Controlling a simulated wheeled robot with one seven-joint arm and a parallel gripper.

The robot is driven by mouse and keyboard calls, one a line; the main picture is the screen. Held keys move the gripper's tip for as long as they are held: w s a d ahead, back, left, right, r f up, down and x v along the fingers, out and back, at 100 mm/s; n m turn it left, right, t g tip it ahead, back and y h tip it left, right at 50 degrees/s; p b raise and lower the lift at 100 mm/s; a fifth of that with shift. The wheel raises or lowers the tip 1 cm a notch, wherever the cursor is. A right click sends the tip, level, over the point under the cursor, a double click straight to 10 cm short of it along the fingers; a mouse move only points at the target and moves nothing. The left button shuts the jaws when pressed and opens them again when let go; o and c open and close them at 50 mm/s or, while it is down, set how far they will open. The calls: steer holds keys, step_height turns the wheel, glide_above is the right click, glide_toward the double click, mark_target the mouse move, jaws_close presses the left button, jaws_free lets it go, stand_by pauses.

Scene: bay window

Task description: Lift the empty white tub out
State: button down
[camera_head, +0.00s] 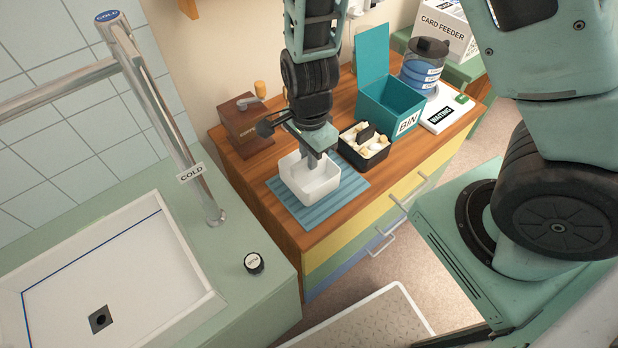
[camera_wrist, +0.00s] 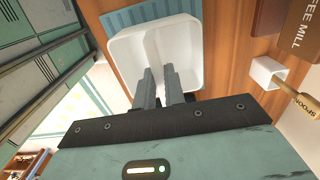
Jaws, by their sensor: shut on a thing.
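The white tub (camera_head: 316,180) is at the blue ribbed mat on the wooden counter, with its open top up. I cannot tell whether its underside touches the mat. It also shows in the wrist view (camera_wrist: 122,55), with a ridge down its middle and nothing loose seen inside. My gripper (camera_head: 312,160) comes down from above and is shut on the tub. In the wrist view its two fingers (camera_wrist: 162,85) reach to the tub's inner ridge; the exact contact is hard to see.
The blue mat (camera_head: 340,205) lies near the counter's front. A black box (camera_head: 374,160) with pale items stands just right of the tub. An open teal bin (camera_head: 390,105), a brown coffee mill (camera_head: 240,122) and a blue-banded canister (camera_head: 422,65) stand behind. A sink (camera_head: 100,270) is at left.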

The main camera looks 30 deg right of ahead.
steer(key=shift+r+p, duration=2.75)
steer(key=shift+r, duration=0.05)
